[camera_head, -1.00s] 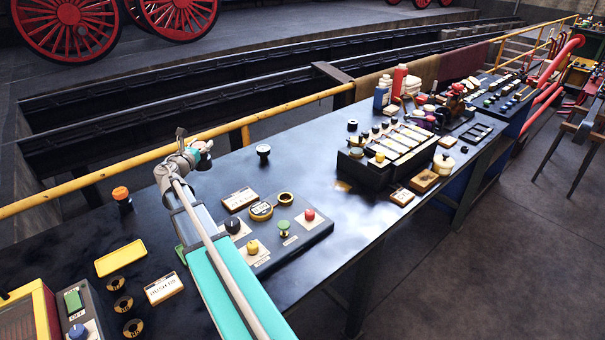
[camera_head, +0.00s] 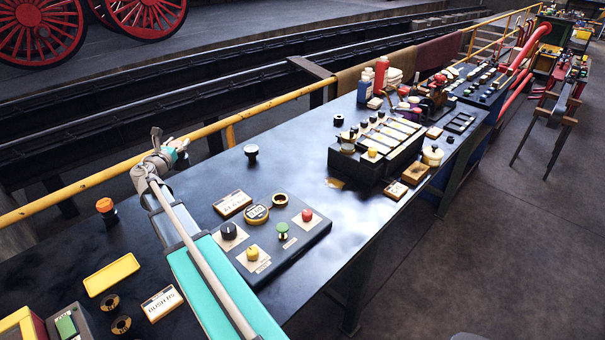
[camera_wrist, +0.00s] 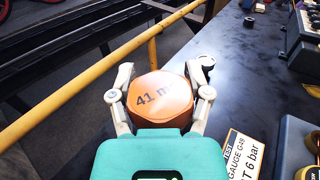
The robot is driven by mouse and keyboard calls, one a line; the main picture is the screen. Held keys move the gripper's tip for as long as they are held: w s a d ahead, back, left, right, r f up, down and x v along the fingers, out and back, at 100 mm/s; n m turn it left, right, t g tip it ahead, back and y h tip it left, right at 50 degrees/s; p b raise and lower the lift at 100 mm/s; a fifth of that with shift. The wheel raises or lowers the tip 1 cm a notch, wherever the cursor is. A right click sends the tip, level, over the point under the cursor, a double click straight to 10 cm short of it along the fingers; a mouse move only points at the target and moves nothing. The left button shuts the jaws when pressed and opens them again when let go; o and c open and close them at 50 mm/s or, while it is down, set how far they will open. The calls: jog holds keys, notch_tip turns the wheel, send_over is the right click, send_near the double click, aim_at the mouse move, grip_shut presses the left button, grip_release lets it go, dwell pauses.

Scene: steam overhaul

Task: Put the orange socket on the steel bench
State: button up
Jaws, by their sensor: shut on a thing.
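An orange socket (camera_wrist: 160,98) with a "41 m..." marking on its round top is held between the two fingers of my gripper (camera_wrist: 160,90) in the wrist view. The fingers are shut on its sides, and my teal wrist part covers its near edge. In the head view my gripper (camera_head: 168,153) is over the far edge of the long dark bench (camera_head: 300,235), near the yellow rail. The socket cannot be made out clearly there. I cannot tell whether this dark bench is the steel bench.
A control panel (camera_head: 268,262) with knobs and a gauge lies right of my arm. An orange-topped knob (camera_head: 105,206) and a yellow tray (camera_head: 111,274) are at left. The yellow rail (camera_head: 90,185) runs behind. Open floor (camera_head: 460,270) lies at right.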

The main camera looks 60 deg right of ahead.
aim_at(183, 153)
jog(key=shift+w+a, duration=0.1)
jog(key=shift+a, duration=0.05)
jog(key=shift+w+a+f, duration=0.1)
jog(key=shift+w+a, duration=0.05)
jog(key=shift+s+f+m+g+h+b, duration=0.2)
jog(key=shift+f+m+g+b, duration=0.25)
jog(key=shift+g, duration=0.35)
jog(key=shift+s+f+m+g+h+b, duration=0.1)
jog(key=shift+s+f+m+g+b, duration=0.3)
jog(key=shift+g, duration=0.4)
jog(key=shift+s+f+m+g+b, duration=0.3)
jog(key=shift+s+m+g+b, duration=0.1)
jog(key=shift+m+g, duration=0.45)
jog(key=shift+s+a+f+m+g, duration=0.15)
jog(key=shift+s+m+g, duration=0.2)
jog(key=shift+g, duration=0.3)
jog(key=d+f+b, duration=0.9)
jog(key=d, duration=0.4)
jog(key=shift+w+d, duration=0.15)
jog(key=shift+w, duration=0.1)
